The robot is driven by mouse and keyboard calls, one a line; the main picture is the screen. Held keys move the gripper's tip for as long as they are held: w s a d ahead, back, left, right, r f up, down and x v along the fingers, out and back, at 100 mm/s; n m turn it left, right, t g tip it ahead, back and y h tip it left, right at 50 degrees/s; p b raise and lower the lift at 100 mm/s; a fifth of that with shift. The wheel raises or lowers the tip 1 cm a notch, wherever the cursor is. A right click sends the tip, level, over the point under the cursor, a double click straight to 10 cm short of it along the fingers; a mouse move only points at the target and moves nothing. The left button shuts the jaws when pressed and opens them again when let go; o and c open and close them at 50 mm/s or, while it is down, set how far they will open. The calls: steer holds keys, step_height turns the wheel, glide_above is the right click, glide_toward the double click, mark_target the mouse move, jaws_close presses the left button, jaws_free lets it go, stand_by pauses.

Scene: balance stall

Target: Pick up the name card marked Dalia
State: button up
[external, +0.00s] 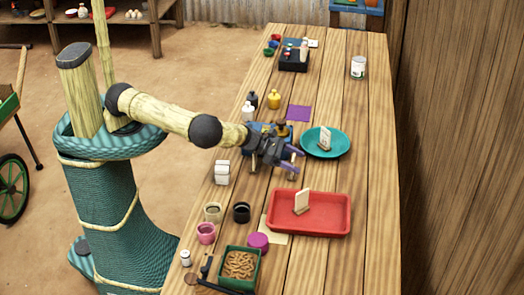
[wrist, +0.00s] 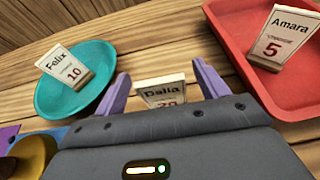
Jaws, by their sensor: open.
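The name card marked Dalia (wrist: 161,90) stands in the wrist view between the two purple fingers of my gripper (wrist: 162,80), its lower part hidden by the gripper body. The fingers are open, with a gap visible on each side of the card. In the external view my gripper (external: 293,160) is low over the table between the teal plate and the red tray; it hides most or all of the Dalia card there. The card marked Felix 10 (wrist: 64,66) stands on the teal plate (wrist: 100,56). The card marked Amara 5 (wrist: 280,40) stands in the red tray (wrist: 228,30).
On the wooden table (external: 345,100), the teal plate (external: 343,147) lies behind my gripper and the red tray (external: 330,228) in front. White blocks (external: 222,172), small cups (external: 206,233) and a green box (external: 222,270) stand along the left side. A can (external: 358,67) stands far right.

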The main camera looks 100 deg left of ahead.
steer(key=shift+x, duration=0.75)
steer(key=c, duration=1.3)
